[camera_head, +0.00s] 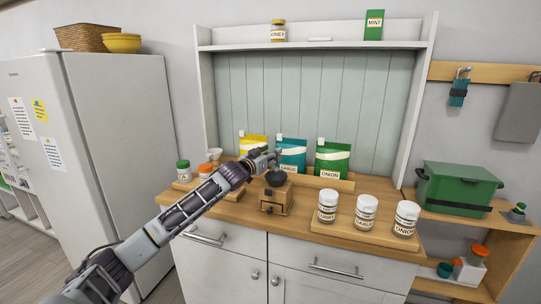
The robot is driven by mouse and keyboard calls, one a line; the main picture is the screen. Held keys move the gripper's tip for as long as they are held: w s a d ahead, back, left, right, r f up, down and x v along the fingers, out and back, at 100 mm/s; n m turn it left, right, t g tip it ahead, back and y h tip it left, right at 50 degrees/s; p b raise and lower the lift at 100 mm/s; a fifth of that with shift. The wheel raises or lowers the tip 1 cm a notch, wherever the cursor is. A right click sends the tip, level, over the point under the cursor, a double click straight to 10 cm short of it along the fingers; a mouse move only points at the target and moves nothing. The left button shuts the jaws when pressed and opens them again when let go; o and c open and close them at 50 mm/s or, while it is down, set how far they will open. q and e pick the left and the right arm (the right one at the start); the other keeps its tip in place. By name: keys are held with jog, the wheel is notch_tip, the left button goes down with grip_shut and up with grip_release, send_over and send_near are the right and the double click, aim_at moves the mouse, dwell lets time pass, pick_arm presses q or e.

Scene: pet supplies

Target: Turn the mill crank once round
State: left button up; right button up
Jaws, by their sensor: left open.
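The mill (275,198) stands on the wooden counter, a small wooden box with a drawer knob on its front and a dark bowl on top. My left gripper (274,158) is open just above the mill's bowl, its arm coming in from the lower left. The crank cannot be made out clearly; the gripper overlaps that area, and I cannot tell whether the fingers touch it. My right gripper is not in view.
Yellow, teal and green pouches (333,159) stand behind the mill. Several white-lidded jars (366,212) stand on a board to its right. A green-lidded jar (183,171) and an orange-lidded jar (205,171) stand left. A green box (457,188) sits on the right side shelf.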

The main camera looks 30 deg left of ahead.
pick_arm(q)
grip_shut()
dwell(0.6)
